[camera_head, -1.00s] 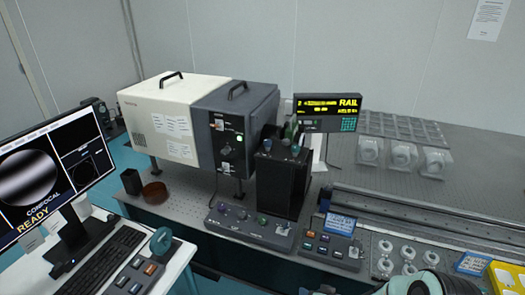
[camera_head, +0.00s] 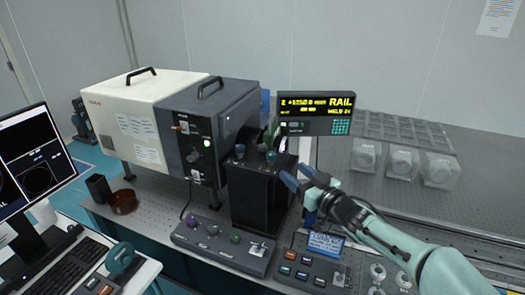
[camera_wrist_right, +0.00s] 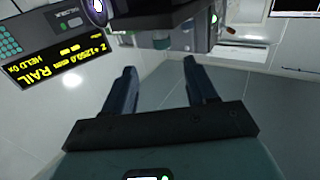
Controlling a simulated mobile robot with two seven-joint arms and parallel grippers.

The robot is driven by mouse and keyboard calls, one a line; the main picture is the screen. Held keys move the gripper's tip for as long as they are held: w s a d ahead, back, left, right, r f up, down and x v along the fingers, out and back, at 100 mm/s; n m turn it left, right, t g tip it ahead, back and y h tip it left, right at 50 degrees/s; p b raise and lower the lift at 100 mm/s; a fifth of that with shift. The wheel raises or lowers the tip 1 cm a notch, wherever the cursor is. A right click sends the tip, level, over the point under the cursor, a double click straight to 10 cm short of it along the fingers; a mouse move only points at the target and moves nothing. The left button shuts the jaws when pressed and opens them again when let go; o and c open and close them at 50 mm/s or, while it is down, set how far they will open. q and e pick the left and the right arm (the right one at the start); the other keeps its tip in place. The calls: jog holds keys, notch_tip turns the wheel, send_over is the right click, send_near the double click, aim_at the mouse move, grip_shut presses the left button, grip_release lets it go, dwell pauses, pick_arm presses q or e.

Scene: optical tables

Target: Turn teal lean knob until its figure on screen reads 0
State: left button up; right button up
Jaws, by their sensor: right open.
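Small knobs stand on top of the black upright block in the middle of the head view. A dark teal-looking knob (camera_head: 271,157) is at its right and a blue-grey knob (camera_head: 240,150) at its left; I cannot tell surely which is the lean knob. My right gripper (camera_head: 296,174) is open and empty, just right of the block's top, apart from the knobs. Its two dark fingers also show in the wrist view (camera_wrist_right: 160,80). The monitor (camera_head: 35,165) at the left is partly cut off, and no lean figure is readable. My left gripper is out of view.
The black block (camera_head: 258,200) stands before a white and grey instrument box (camera_head: 150,115). A RAIL display (camera_head: 318,105) stands behind my gripper. Control panels (camera_head: 222,240) lie in front. Clear mounts (camera_head: 400,165) sit on the table at right.

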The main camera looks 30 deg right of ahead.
aim_at(269, 153)
jog(key=w, duration=0.4)
jog(key=w+a+p, duration=0.1)
jog(key=w, duration=0.3)
jog(key=w+p, duration=0.1)
jog(key=w, duration=0.4)
jog(key=shift+a+r, duration=0.1)
jog(key=shift+a, duration=0.3)
jog(key=c, duration=1)
